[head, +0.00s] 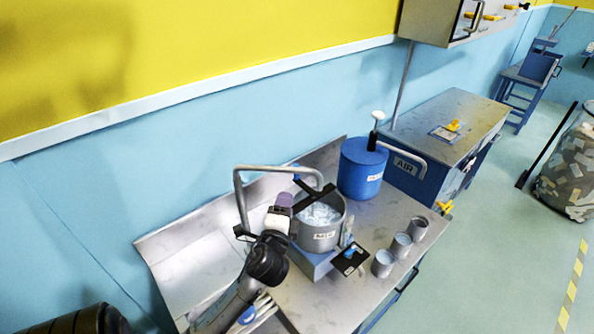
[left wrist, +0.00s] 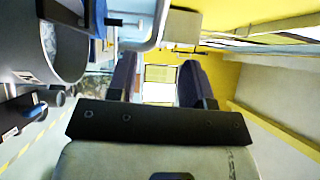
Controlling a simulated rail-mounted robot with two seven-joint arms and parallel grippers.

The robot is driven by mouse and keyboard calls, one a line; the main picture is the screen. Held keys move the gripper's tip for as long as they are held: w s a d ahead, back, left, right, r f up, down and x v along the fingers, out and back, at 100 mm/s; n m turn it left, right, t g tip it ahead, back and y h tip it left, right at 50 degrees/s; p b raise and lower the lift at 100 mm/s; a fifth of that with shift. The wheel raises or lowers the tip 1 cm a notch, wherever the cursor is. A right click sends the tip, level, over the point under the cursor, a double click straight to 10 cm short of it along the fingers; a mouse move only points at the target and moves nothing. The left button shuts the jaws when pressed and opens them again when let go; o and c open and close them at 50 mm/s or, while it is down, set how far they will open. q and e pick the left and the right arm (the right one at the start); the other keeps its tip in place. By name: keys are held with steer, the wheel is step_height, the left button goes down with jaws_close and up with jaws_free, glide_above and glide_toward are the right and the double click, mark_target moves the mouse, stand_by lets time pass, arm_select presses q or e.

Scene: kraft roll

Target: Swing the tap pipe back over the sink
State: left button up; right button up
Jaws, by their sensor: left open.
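The grey tap pipe (head: 275,168) rises at the back of the worktop, bends over to the right, and its downturned end is over or just behind the grey pot (head: 318,236). The metal sink (head: 190,262) lies to the left, partly hidden by my left arm. My left gripper (head: 304,192) is open near the pipe's outlet end and the pot's rim. In the left wrist view its two dark fingers (left wrist: 158,78) stand apart with nothing clearly between them. Whether it touches the pipe cannot be told. My right gripper is not in view.
The pot, holding pale pieces, stands on a blue scale-like base (head: 312,264). Several small grey cups (head: 402,246) stand near the front edge. The wall is close behind.

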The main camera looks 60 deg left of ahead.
mark_target(295, 173)
arm_select(q)
steer(key=p+x, duration=0.2)
steer(key=x, duration=1.1)
steer(key=shift+w+a, duration=0.1)
steer(key=shift+c, duration=0.2)
jaws_close()
